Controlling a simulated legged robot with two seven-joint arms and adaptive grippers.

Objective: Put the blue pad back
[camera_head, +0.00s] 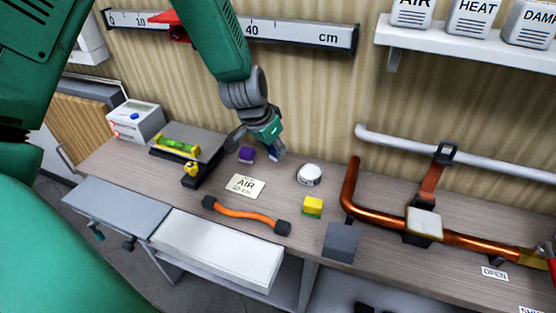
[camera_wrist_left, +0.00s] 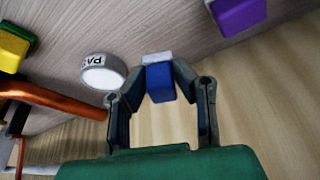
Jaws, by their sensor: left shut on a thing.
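My left gripper (camera_head: 272,152) reaches down over the back of the bench and is shut on the blue pad (camera_head: 275,154). In the left wrist view the blue pad (camera_wrist_left: 160,83), with a white part at its far end, sits between the two fingers of the left gripper (camera_wrist_left: 161,78). In the head view the pad is small and partly hidden by the fingers. I cannot tell whether it touches the bench. My right gripper is not in view.
A purple block (camera_head: 247,155) lies left of the gripper and a round white-topped container (camera_head: 309,174) right of it.

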